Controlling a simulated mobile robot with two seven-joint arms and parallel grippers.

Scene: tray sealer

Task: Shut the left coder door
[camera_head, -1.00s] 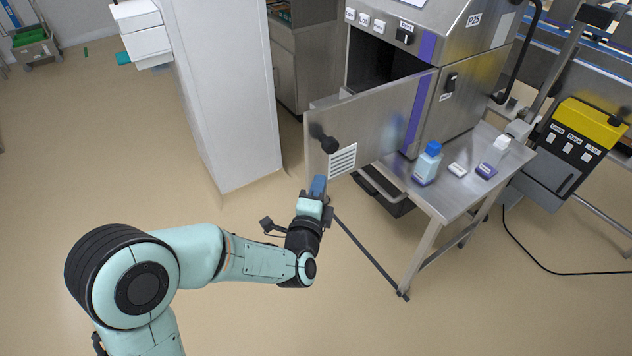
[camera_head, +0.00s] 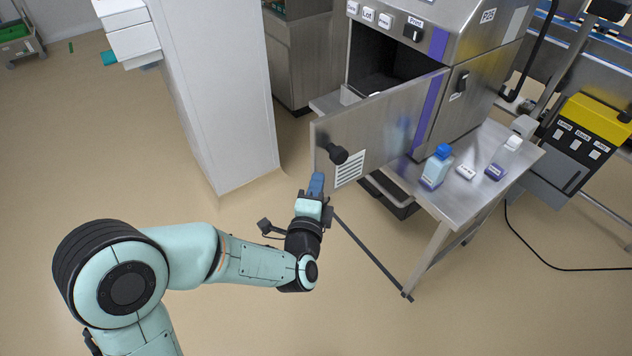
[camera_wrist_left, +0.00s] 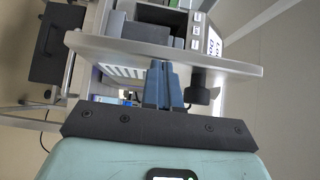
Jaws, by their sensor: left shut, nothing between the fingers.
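The left coder door (camera_head: 375,125) is a steel panel with a black knob (camera_head: 337,154) and a white vent grille. It stands swung open from the steel coder cabinet (camera_head: 460,105), whose left compartment shows dark inside. My left gripper (camera_head: 316,182) has blue fingers and is shut and empty. It is just below the door's free lower corner, near the knob. In the left wrist view the blue fingers (camera_wrist_left: 163,85) lie together beside the door edge (camera_wrist_left: 160,50), with the knob (camera_wrist_left: 198,92) right of them. I cannot tell whether they touch the door. My right gripper is not in view.
The cabinet stands on a steel table (camera_head: 455,195) with a blue-capped bottle (camera_head: 436,168) and a white-capped bottle (camera_head: 503,158). A white column (camera_head: 225,100) stands left of the door. A yellow-topped box (camera_head: 590,125) is at right.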

